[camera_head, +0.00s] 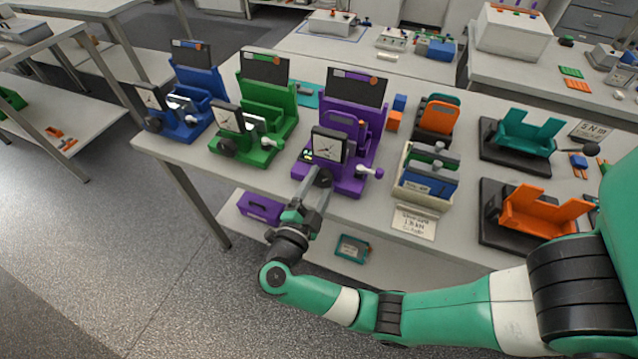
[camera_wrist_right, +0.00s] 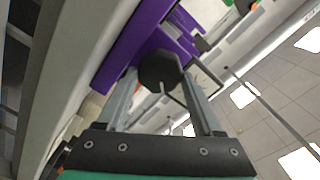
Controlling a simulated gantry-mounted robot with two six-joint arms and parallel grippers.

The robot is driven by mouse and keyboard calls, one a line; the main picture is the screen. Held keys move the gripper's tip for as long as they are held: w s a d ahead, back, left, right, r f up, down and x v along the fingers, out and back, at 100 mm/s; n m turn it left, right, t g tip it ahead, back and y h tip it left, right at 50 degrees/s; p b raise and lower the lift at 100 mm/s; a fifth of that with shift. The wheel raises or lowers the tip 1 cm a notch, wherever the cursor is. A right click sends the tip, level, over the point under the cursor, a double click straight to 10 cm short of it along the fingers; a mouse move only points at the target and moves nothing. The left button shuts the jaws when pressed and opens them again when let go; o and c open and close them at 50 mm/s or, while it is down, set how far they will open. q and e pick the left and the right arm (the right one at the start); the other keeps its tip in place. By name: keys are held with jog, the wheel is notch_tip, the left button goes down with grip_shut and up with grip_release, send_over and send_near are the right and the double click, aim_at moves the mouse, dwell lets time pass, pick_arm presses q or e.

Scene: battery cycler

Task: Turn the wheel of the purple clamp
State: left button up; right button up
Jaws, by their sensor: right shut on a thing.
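In the head view my right gripper (camera_head: 316,182) reaches up from below to the clamp's front left, and mostly hides the wheel. It is shut on the wheel. My left gripper is not in view.
A green clamp (camera_head: 267,100) and a blue clamp (camera_head: 195,80) stand to the left. A cream box (camera_head: 420,192) with blue and green pieces stands right of the purple clamp. Teal (camera_head: 525,132) and orange (camera_head: 540,208) cradles sit farther right. A shelf lies below the tabletop.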

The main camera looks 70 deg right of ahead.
jog(key=m+b, duration=0.1)
jog(key=m, duration=0.3)
jog(key=shift+f+m, duration=0.15)
jog(key=shift+m, duration=0.15)
jog(key=m+b, duration=0.3)
jog(key=m, duration=0.2)
jog(key=shift+f+b, duration=0.2)
jog(key=shift+b, duration=0.1)
jog(key=m+b, duration=0.4)
jog(key=m, duration=0.1)
jog(key=shift+f+m, duration=0.15)
jog(key=shift+m, duration=0.25)
jog(key=m+b, duration=0.3)
jog(key=b, duration=0.1)
jog(key=shift+w+m, duration=0.1)
jog(key=shift+m, duration=0.3)
jog(key=shift+m+b, duration=0.5)
jog(key=shift+m, duration=0.1)
jog(key=shift+r, duration=0.2)
jog(key=o, duration=1.4)
jog(key=shift+c, duration=0.2)
